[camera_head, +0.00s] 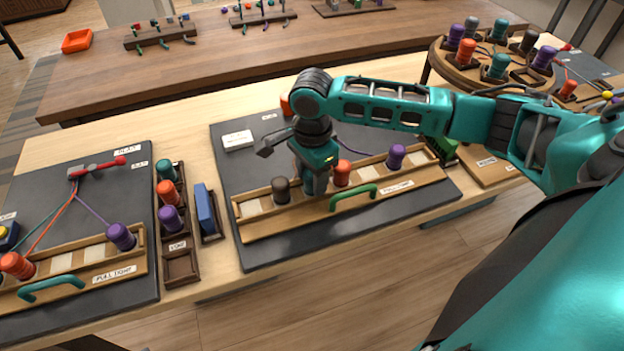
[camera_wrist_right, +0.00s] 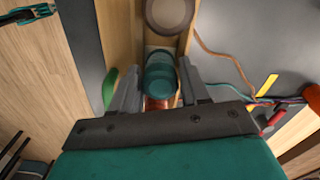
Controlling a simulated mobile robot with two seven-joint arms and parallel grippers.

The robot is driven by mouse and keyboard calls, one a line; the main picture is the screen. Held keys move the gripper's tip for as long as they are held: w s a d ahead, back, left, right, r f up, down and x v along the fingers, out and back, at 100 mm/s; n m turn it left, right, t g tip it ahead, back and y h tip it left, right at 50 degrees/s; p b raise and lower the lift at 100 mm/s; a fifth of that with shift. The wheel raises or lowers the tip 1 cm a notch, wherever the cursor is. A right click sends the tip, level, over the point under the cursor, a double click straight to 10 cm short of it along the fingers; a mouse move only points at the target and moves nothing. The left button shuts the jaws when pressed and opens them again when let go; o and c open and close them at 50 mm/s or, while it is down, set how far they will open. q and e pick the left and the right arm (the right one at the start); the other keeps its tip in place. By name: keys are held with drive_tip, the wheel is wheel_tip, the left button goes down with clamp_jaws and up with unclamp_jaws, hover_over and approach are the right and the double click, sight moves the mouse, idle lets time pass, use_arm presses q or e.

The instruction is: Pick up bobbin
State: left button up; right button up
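A teal bobbin (camera_wrist_right: 160,82) stands between the fingers of my right gripper (camera_wrist_right: 160,68) in the right wrist view. Narrow gaps seem to show on both sides of it, so the fingers look open around it. In the head view my right gripper (camera_head: 318,187) points down over the middle board's wooden rack (camera_head: 412,180) and hides this bobbin. A dark brown bobbin (camera_head: 281,190) stands just left of the gripper, an orange bobbin (camera_head: 342,172) just right, and a purple bobbin (camera_head: 396,156) farther right. My left gripper is not in view.
A green handle (camera_head: 354,197) rises at the rack's front. A left board (camera_head: 85,200) carries cords and bobbins. Between the boards stand a bobbin holder (camera_head: 180,267) and a blue block (camera_head: 205,208). A round bobbin stand (camera_head: 470,77) is at the back right.

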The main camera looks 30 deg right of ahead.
drive_tip(key=c, duration=0.7)
drive_tip(key=shift+r, duration=0.1)
